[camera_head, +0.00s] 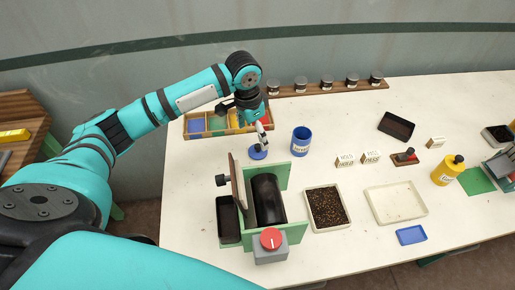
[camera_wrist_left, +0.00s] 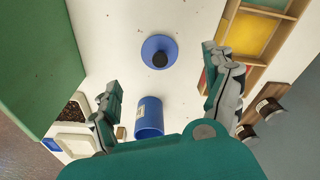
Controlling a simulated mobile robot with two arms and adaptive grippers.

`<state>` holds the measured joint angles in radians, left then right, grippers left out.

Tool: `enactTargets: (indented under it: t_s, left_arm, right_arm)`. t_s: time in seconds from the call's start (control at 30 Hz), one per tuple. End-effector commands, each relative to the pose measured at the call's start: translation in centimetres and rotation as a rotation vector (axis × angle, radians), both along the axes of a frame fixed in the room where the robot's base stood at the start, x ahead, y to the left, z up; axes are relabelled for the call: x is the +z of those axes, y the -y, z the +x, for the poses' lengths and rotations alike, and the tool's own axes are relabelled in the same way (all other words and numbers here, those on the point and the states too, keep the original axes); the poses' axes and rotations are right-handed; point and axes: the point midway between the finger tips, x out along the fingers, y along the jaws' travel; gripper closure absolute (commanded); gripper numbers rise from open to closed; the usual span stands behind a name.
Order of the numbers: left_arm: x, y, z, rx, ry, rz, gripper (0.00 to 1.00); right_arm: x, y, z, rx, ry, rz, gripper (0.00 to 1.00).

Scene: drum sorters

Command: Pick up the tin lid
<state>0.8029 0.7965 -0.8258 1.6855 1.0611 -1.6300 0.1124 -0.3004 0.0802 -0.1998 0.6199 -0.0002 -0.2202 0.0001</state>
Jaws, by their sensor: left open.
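The tin lid, a blue disc with a dark knob (camera_head: 257,153), lies flat on the white table below my left gripper (camera_head: 263,133). In the left wrist view the lid (camera_wrist_left: 160,50) shows whole, beyond and between the two spread fingertips of the gripper (camera_wrist_left: 163,72). The gripper is open and empty, and no finger touches the lid in that view. A blue labelled tin (camera_head: 301,141) stands to the right of the lid; it also shows in the left wrist view (camera_wrist_left: 149,117). My right gripper is not in view.
A wooden box with coloured compartments (camera_head: 186,132) is behind the lid. The green-framed drum sorter (camera_head: 283,177) stands close in front. A rack of jars (camera_head: 327,83) is at the back; a tray of dark grains (camera_head: 326,206) and an empty tray (camera_head: 396,203) are to the right.

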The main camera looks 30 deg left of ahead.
Motion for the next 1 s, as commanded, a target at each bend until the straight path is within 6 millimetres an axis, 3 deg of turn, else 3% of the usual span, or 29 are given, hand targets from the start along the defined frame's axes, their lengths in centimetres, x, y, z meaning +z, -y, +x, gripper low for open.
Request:
enactTargets:
  t_s: [0.33, 0.6, 0.9, 1.0]
  left_arm:
    - [-3.0, 0.3, 0.3, 0.0, -0.002, -0.001, 0.16]
    - [-6.8, 0.6, 0.8, 0.0, -0.001, 0.0, 0.16]
    - [-7.4, 0.6, 0.9, -0.001, 0.001, 0.0, 0.16]
    - [-7.4, 0.6, 0.9, -0.001, 0.001, 0.0, 0.29]
  right_arm:
    - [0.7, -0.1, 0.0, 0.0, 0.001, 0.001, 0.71]
    - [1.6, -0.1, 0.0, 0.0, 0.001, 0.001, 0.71]
    - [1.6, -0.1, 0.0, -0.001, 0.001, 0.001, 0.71]
    - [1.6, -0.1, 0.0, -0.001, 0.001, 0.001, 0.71]
